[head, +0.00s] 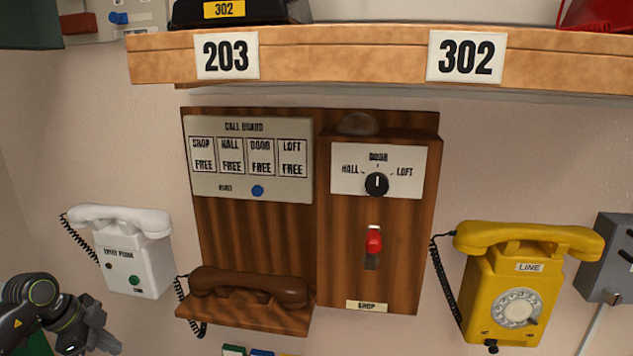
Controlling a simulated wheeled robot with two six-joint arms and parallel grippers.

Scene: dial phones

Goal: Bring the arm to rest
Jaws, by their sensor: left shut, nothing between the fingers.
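My left gripper (97,333) is at the lower left of the head view, shut and empty. It is below the white entry phone (136,268) and apart from it in the picture. My left arm comes in from the lower left corner. My right gripper does not show.
A wooden call board panel (212,235) with a brown handset (250,287) on its ledge is on the wall. A yellow dial phone (487,295) hangs to the right, beside a grey box (609,262). A wooden shelf (345,58) labelled 203 and 302 runs above.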

